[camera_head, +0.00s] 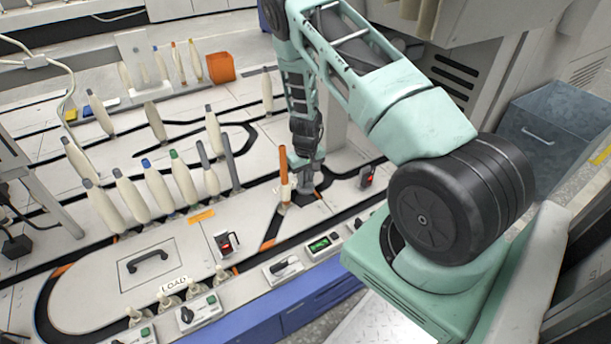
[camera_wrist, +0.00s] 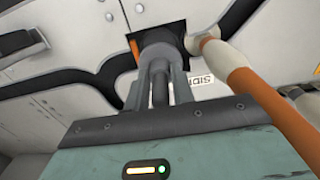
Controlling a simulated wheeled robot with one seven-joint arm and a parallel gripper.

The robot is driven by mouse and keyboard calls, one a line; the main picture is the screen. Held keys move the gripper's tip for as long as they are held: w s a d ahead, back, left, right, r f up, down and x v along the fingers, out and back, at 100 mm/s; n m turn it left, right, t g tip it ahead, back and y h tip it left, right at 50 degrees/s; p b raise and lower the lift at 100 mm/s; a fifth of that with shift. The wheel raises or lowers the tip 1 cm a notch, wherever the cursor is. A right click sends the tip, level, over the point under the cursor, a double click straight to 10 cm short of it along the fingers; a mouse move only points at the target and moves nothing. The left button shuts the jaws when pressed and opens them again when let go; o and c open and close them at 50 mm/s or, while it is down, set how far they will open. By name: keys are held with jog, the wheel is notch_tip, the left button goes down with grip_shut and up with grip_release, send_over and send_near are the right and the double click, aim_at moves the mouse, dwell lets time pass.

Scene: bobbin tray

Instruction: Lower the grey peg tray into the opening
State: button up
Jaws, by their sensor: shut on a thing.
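My gripper (camera_head: 308,172) points down at the machine's white top. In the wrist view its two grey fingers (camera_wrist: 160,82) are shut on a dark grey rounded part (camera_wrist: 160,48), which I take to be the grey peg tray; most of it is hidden. The opening (camera_wrist: 178,28) is a dark gap just beyond the held part, and dark edges of it (camera_head: 300,199) show in the head view. The held part overlaps the opening in the wrist view. I cannot tell whether it is inside or above it.
An orange-topped bobbin (camera_head: 283,172) stands close left of my gripper; its orange shaft (camera_wrist: 262,95) also crosses the wrist view's right side. Several cream bobbins stand further left. A small black device with a red light (camera_head: 366,177) is to the right. Control boxes (camera_head: 324,245) line the front edge.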

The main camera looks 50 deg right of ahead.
aim_at(306, 187)
jog(key=shift+f+b, duration=1.6)
jog(key=shift+f, duration=0.7)
jog(key=o, duration=1.1)
jog(key=shift+c, duration=0.2)
notch_tip(306, 187, up, 17)
jog(key=p, duration=0.6)
jog(key=shift+s+r, duration=0.1)
jog(key=shift+r, duration=0.1)
